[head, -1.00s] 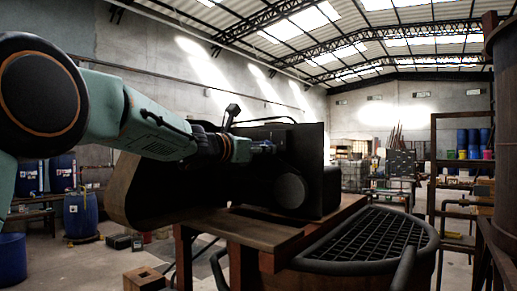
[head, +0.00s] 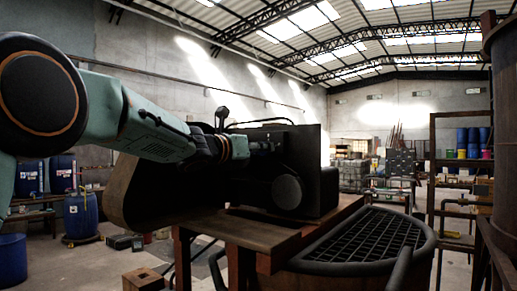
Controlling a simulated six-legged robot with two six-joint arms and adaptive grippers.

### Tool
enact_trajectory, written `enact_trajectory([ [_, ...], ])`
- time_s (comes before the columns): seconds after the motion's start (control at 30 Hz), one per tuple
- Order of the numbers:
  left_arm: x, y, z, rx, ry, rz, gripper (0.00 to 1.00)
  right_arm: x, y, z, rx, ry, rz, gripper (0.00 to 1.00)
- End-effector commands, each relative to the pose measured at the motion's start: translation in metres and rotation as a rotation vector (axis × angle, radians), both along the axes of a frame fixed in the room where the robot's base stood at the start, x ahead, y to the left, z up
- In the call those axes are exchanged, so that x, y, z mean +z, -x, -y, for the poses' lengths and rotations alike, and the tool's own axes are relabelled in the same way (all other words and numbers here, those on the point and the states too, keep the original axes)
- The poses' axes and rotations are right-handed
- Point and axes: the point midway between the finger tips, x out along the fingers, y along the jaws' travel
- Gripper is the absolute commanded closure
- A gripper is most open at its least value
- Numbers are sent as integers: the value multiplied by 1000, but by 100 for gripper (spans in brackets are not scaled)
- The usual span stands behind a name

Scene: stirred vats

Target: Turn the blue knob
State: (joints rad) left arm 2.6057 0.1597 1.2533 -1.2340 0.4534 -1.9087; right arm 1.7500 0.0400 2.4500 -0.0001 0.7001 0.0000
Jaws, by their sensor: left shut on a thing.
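A dark machine with a belt guard and a motor-like box (head: 300,150) stands on a wooden stand. My left arm reaches in from the left. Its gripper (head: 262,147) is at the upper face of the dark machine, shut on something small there. The fingers and what they hold are dark and hard to make out. The blue knob does not show clearly; the gripper and wrist cover that spot. My right gripper is not in view.
The wooden stand (head: 255,233) bears the machine. A round vat with a dark grating (head: 365,240) stands in front of it to the right. Blue barrels (head: 80,215) stand at the left, and a shelf rack with drums is at the right. Open floor lies beyond.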

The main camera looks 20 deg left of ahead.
Motion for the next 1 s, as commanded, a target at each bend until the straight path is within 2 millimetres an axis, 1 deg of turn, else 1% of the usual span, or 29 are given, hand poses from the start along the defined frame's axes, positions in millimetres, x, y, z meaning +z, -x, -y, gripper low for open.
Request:
enact_trajectory([
  [0.03, 5, 0, -1, 1, 44, -9, 96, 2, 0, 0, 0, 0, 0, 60],
  [0.6, 6, 0, -2, 0, 542, -187, 96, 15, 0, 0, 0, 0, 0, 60],
  [0.8, 6, 0, -2, -1, 679, -236, 96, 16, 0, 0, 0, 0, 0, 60],
  [1.0, 6, 0, -2, -2, 776, -269, 96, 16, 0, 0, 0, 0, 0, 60],
])
